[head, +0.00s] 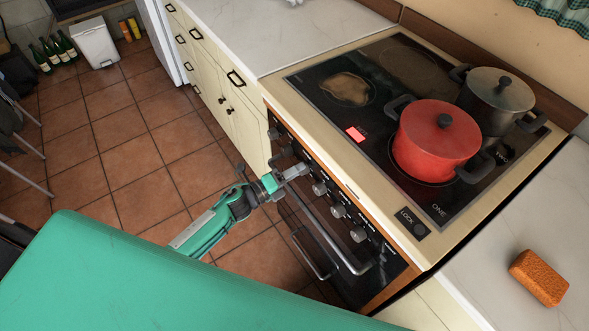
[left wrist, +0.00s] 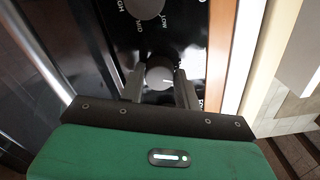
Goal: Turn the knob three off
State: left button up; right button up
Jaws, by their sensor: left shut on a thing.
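The stove front (head: 330,225) has a row of round grey knobs below the cooktop edge. My left gripper (head: 297,171) reaches in from the left and meets this row toward its far end. In the left wrist view its two fingers (left wrist: 160,90) stand on either side of a grey knob (left wrist: 160,75) and are shut on it. A pale mark shows on the knob's face. Free knobs (head: 338,211) show nearer me. I cannot read which number the held knob has. My right gripper is out of view.
A red pot (head: 435,142) and a grey pot (head: 497,93) stand on the cooktop (head: 425,215). A red light (head: 356,133) glows on the glass. The oven handle (head: 335,240) juts out below the knobs. An orange sponge (head: 540,277) lies on the right counter.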

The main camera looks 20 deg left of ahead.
pick_arm(q)
jog(key=shift+n+p, duration=0.55)
jog(key=shift+n, duration=1.35)
jog(key=shift+f, duration=0.1)
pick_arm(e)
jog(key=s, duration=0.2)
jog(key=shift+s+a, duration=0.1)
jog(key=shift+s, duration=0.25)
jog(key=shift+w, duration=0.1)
